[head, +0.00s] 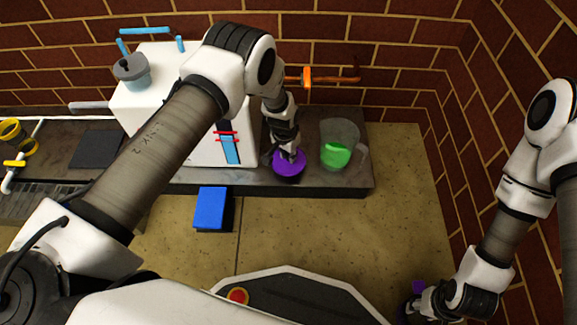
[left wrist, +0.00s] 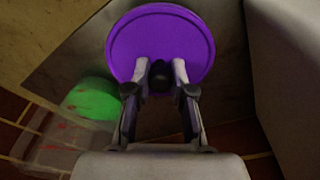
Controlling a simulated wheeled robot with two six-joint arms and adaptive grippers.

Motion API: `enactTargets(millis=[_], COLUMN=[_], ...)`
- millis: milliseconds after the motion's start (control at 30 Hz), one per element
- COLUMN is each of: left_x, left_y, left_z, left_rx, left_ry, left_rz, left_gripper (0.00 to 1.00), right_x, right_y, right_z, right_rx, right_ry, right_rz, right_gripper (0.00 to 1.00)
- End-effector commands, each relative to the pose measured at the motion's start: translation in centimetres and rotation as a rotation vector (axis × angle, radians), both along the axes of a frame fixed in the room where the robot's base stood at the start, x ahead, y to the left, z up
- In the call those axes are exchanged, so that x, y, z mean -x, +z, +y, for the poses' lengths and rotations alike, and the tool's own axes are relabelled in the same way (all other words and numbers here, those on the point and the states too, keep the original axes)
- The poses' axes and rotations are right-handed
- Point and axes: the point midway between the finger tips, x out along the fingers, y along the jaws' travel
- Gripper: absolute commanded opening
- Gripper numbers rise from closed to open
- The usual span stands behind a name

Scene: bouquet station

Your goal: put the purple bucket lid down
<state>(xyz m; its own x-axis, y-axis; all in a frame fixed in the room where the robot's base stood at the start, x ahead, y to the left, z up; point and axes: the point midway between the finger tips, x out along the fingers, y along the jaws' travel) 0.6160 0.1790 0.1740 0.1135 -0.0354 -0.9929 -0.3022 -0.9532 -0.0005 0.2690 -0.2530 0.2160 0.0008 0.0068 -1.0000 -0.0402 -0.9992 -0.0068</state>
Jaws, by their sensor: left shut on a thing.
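The purple bucket lid (head: 288,166) is a round disc at the front part of the dark counter, left of the clear jug; it also shows in the left wrist view (left wrist: 160,28). My left gripper (head: 289,152) comes down on it from above. In the left wrist view its two fingers (left wrist: 160,70) are shut on the lid's dark knob. I cannot tell whether the lid touches the counter. My right gripper (head: 422,305) is low at the right, beside a small purple thing (head: 418,286) that is mostly hidden; its fingers are unclear.
A clear jug with green contents (head: 336,155) stands just right of the lid. A white box (head: 150,105) stands on the counter (head: 355,183) to the left. A blue box (head: 210,208) is in front of the counter. Brick walls (head: 410,60) close the back and right.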

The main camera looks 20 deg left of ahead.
Motion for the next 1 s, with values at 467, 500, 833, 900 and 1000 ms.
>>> enactTargets(millis=[467, 500, 833, 900, 1000], left_x=[-0.5, -0.5, -0.5, -0.5, -0.5], left_y=[-3.5, -3.7, -3.8, -3.8, -3.4], left_z=[0.0, 0.0, 0.0, 0.0, 0.0], left_rx=[0.0, 0.0, 0.0, 0.0, 0.0], left_ry=[0.0, 0.0, 0.0, 0.0, 0.0], left_rz=[-0.001, 0.0, -0.001, -0.001, -0.001], left_gripper=[0.0, 0.0, 0.47, 0.47, 0.47], right_x=[-0.1, -0.1, -0.1, -0.1, -0.1], right_y=[-2.8, -2.9, -3.0, -3.0, -2.7], right_z=[-0.1, -0.1, -0.1, -0.1, -0.1], right_rx=[0.001, 0.001, 0.001, 0.001, 0.001], right_ry=[-0.007, -0.007, -0.007, -0.007, -0.007], right_rz=[-0.004, -0.004, -0.004, -0.004, -0.004], right_gripper=[0.4, 0.4, 0.4, 0.4, 0.4])
